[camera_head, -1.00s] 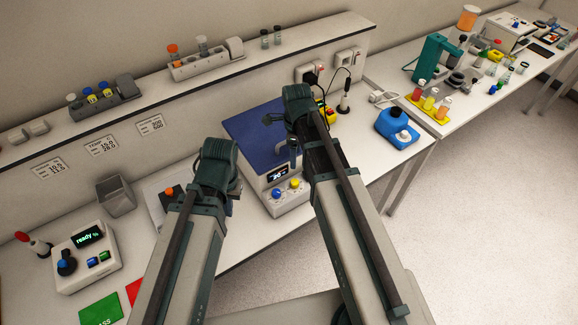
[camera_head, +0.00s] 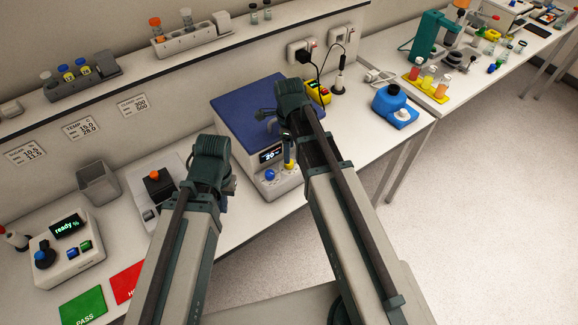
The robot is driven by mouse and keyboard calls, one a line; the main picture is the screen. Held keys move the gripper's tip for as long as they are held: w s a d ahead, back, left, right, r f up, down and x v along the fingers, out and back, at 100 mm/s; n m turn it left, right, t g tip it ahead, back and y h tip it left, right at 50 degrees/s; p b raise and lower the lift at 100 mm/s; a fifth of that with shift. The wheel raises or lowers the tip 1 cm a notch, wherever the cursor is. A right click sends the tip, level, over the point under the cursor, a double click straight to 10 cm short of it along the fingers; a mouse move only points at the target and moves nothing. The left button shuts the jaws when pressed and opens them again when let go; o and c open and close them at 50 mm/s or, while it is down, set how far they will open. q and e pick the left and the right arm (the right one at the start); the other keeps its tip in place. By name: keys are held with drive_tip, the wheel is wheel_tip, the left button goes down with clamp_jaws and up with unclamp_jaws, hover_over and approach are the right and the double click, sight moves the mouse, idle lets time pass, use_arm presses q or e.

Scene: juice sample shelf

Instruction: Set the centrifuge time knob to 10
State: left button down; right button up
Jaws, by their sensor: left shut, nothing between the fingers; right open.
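The centrifuge (camera_head: 250,103) is a white box with a blue lid, standing on the bench. Its front panel has a lit display (camera_head: 272,154) that seems to read 20, a blue knob (camera_head: 270,175) and a yellow knob (camera_head: 290,166). My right gripper (camera_head: 285,146) is open in front of the centrifuge, with a fingertip just above the yellow knob. I cannot tell whether they touch. My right arm hides the right part of the front. My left gripper (camera_head: 231,186) is shut and empty, left of the centrifuge's front; its fingers are mostly hidden by its wrist.
A device with an orange-red knob (camera_head: 153,175) is left of my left arm. A "ready" device (camera_head: 66,248), a green PASS mat (camera_head: 83,306) and a grey bin (camera_head: 97,183) lie further left. A blue device (camera_head: 391,103) stands on clear bench at the right.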

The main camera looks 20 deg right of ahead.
wheel_tip(320, 180, down, 6)
drive_tip(key=b, duration=0.4)
drive_tip(key=shift+r+b, duration=0.2)
drive_tip(key=shift+b, duration=0.1)
clamp_jaws()
